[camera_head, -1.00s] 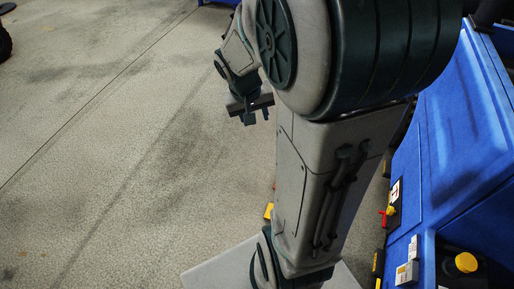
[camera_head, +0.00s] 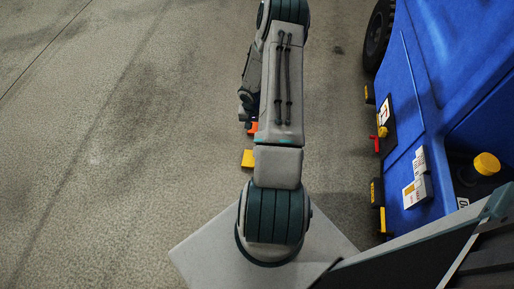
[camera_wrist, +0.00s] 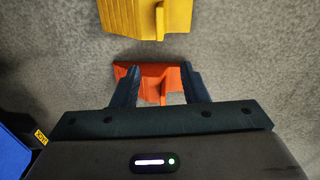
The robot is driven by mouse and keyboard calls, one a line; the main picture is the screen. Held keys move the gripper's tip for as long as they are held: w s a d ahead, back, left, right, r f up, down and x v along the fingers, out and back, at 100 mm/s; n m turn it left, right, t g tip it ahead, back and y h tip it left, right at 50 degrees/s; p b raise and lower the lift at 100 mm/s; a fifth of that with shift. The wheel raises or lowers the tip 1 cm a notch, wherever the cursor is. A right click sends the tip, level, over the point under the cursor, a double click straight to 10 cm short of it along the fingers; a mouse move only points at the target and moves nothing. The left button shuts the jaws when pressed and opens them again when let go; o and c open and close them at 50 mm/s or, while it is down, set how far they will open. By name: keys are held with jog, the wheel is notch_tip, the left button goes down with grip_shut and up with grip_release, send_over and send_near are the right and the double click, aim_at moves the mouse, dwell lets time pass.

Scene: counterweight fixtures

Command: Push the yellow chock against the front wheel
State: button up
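The yellow chock (camera_head: 248,158) lies on the floor left of my arm. It also shows at the top of the wrist view (camera_wrist: 150,15), beyond my fingertips and apart from them. My gripper (camera_wrist: 160,74) is open and points down, its dark fingers wide apart. An orange-red chock (camera_wrist: 145,74) lies below and between the fingers; I cannot tell whether they touch it. A black wheel (camera_head: 379,36) stands at the blue vehicle's far end, well away from the yellow chock. I cannot tell whether it is the front wheel.
The blue vehicle (camera_head: 420,75) fills the right side, with a red lever (camera_head: 375,144) and a yellow cap (camera_head: 486,163) on it. The concrete floor (camera_head: 110,130) is clear on the left and between my arm and the vehicle.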

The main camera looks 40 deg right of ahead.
jog(key=shift+m+y, duration=0.4)
jog(key=shift+m, duration=0.1)
jog(key=f, duration=0.3)
jog(key=s+f+b, duration=0.1)
jog(key=f, duration=0.2)
jog(key=f+b, duration=0.1)
jog(key=f, duration=0.2)
jog(key=shift+s+a, duration=0.2)
jog(key=shift+s, duration=0.15)
notch_tip(320, 180, down, 9)
jog(key=b, duration=0.6)
jog(key=shift+r+b, duration=0.1)
jog(key=shift+b, duration=0.3)
